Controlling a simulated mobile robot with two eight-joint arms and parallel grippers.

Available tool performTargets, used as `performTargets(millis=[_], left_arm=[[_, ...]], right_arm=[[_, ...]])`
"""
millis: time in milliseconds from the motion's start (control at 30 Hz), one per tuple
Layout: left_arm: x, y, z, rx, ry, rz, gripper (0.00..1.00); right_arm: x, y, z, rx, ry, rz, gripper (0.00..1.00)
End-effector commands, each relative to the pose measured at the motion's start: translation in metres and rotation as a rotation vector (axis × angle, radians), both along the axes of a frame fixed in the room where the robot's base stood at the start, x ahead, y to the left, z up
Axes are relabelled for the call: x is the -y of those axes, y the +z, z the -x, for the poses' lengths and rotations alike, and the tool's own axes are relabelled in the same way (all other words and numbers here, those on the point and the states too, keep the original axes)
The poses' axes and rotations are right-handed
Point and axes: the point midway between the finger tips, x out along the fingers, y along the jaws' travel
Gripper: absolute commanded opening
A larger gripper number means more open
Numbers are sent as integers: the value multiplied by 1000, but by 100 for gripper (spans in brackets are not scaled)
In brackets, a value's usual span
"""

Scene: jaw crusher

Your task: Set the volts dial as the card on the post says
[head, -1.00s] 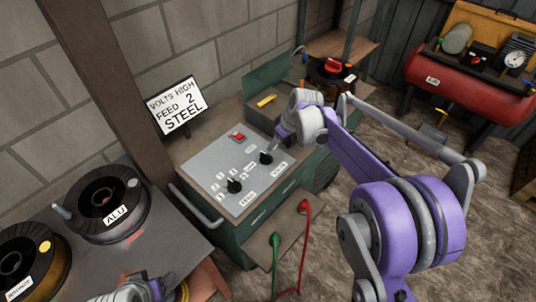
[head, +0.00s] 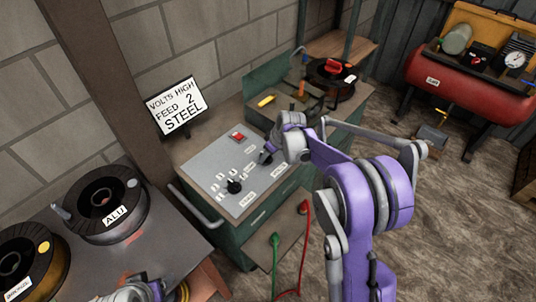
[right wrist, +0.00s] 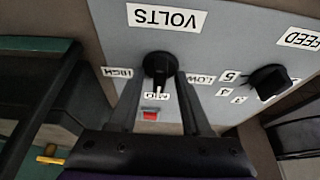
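The card (head: 177,106) on the post reads "VOLTS HIGH, FEED 2, STEEL". The black volts dial (right wrist: 160,66) sits on the grey panel (head: 213,163), with labels HIGH (right wrist: 117,72), MID (right wrist: 156,96) and LOW (right wrist: 202,79) around it. Its white mark appears to face MID. My right gripper (right wrist: 160,80) is open, its fingers on either side of the dial with small gaps seeming to show. In the head view my right gripper (head: 267,154) covers the dial. Part of my left arm's end shows at the bottom edge; its fingers cannot be made out.
The black feed dial (head: 234,186) is beside the volts dial and also shows in the right wrist view (right wrist: 270,80). A red switch (head: 238,137) is on the panel. Wire spools, one marked ALU (head: 107,203), stand on the left table.

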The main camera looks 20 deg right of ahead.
Motion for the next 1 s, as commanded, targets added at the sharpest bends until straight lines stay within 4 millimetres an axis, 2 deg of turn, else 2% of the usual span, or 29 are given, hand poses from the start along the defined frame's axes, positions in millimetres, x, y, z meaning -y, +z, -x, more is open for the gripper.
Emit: performTargets(millis=[33,233,267,700,1000], left_arm=[[0,0,0,0,0,0,71],[0,0,0,0,0,0,71],[0,0,0,0,0,0,71],[0,-2,0,-1,0,0,71],[0,-11,3,-5,0,0,71]], right_arm=[[0,0,0,0,0,0,37],[0,0,0,0,0,0,1],[0,0,0,0,0,0,0],[0,0,0,0,-26,0,0],[-2,-1,1,1,-191,1,0]])
